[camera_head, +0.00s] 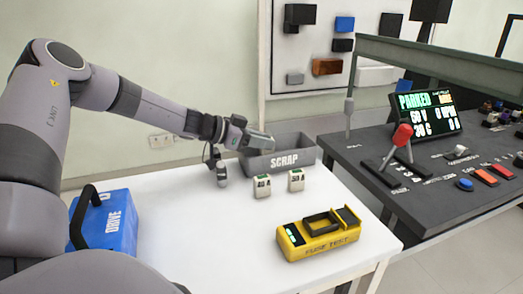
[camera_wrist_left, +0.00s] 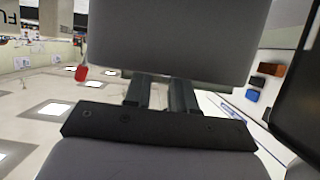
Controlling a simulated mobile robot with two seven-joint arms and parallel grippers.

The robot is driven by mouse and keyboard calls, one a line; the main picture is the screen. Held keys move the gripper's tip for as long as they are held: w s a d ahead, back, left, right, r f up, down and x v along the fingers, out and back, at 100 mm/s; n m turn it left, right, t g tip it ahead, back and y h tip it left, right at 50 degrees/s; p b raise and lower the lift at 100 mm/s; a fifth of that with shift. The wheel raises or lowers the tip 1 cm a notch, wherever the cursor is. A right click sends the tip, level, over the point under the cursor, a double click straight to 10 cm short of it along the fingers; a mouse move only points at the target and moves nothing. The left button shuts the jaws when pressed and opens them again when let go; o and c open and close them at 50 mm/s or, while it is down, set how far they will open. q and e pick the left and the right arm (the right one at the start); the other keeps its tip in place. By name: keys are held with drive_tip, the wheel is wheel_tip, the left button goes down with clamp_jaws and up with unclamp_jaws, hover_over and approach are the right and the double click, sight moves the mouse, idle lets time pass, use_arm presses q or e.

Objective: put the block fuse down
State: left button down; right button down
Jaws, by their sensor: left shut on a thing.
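The held block fuse is hard to make out there. In the left wrist view, two short dark posts (camera_wrist_left: 160,94) stand between a black plate and a large plain grey block; I cannot tell which part is the fuse. Two small white labelled blocks (camera_head: 262,187) (camera_head: 296,180) stand upright on the white table (camera_head: 190,213), below and right of the gripper. My right gripper is not in view.
A yellow fuse tester (camera_head: 318,236) lies at the table's front right. A blue DRIVE case (camera_head: 108,222) stands at the left. A dark console (camera_head: 430,190) with a red-knobbed lever (camera_head: 402,135) is on the right. The table's middle is clear.

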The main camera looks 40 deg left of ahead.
use_arm(q)
wheel_tip(320, 180, down, 2)
drive_tip(key=shift+f+b, duration=0.1)
drive_tip(key=shift+b, duration=0.2)
drive_tip(key=c, duration=0.9)
unclamp_jaws()
drive_tip(key=shift+c, duration=0.2)
